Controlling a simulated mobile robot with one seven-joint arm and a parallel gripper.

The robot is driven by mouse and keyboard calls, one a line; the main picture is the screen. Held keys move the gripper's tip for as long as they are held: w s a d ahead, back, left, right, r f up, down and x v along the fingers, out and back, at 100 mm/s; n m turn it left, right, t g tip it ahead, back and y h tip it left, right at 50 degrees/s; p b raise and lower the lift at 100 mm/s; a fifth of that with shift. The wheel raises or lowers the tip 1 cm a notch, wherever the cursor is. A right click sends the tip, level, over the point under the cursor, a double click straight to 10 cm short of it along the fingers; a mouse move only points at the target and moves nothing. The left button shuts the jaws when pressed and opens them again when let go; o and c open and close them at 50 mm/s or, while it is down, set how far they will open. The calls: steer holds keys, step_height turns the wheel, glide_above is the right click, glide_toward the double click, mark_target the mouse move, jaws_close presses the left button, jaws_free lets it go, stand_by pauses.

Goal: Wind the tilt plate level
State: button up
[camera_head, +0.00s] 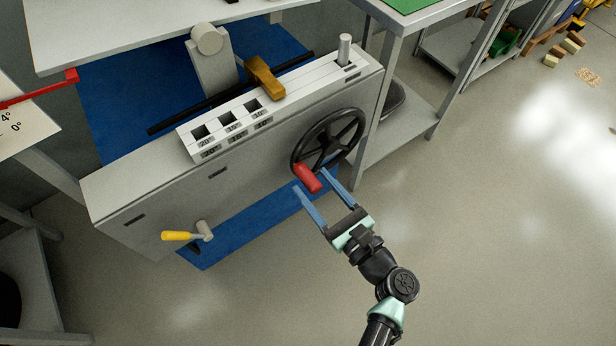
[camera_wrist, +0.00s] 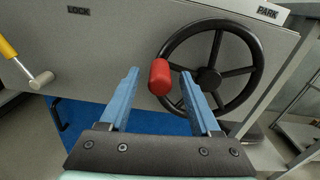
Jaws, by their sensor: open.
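The black spoked handwheel (camera_head: 329,141) is on the front face of the grey machine box, at its right end. Its red handle (camera_head: 307,178) sticks out from the lower left of the rim. My gripper (camera_head: 311,181) is open, with its blue fingers reaching toward the red handle. In the wrist view the red handle (camera_wrist: 160,77) lies between and slightly beyond the fingertips (camera_wrist: 160,74); I cannot tell whether either finger touches it. The handwheel (camera_wrist: 210,73) fills the right of that view. A white plate with a scale and red pointer (camera_head: 20,110) is cut off at the left edge.
A yellow-handled crank (camera_head: 182,236) sits low on the box's left, near the LOCK label (camera_wrist: 78,11). A grey table (camera_head: 400,20) stands behind right.

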steer(key=shift+x, duration=1.45)
steer(key=shift+c, duration=0.3)
jaws_close()
